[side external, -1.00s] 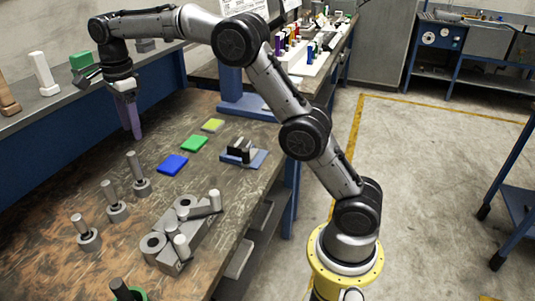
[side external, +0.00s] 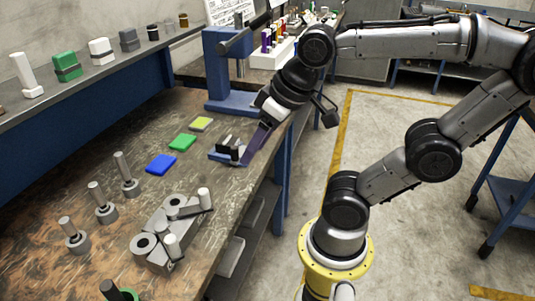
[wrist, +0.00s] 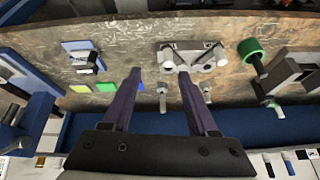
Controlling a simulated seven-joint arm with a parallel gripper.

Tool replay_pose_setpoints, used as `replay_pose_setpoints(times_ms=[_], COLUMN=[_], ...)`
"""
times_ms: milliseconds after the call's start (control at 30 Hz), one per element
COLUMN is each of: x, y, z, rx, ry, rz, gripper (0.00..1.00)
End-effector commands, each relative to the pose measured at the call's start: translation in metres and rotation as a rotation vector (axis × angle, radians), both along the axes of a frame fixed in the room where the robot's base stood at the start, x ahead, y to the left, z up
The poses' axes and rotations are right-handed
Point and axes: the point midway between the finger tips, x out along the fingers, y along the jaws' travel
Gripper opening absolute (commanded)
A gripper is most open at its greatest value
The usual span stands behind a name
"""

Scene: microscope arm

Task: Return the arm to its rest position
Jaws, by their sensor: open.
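My gripper (side external: 250,150) has long purple fingers and is at the right edge of the workbench in the side view, pointing down and left. In that view its tips overlap the small blue-based fixture (side external: 232,150); I cannot tell if they touch it. In the wrist view my gripper (wrist: 160,80) shows two fingers spread wide, open, with nothing between them. My arm is folded back to the right over the yellow-ringed base.
Blue (side external: 161,164), green (side external: 182,142) and yellow (side external: 201,124) pads lie on the workbench (side external: 80,165). A grey block with holes and pegs (side external: 165,235) stands near the front, beside several upright pegs. A blue press (side external: 222,75) stands behind.

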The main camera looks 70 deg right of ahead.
Motion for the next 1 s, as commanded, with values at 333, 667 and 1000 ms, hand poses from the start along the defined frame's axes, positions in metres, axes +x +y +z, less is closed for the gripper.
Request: replay_pose_setpoints(times_ms=[333, 667, 1000], x=[-0.022, -0.022, -0.022], y=[0.0, 0.0, 0.0], z=[-0.02, -0.019, -0.019], rx=[-0.063, -0.061, -0.061], ry=[-0.029, -0.028, -0.028], rz=[0.122, 0.119, 0.119], gripper=[0.59, 0.59, 0.59])
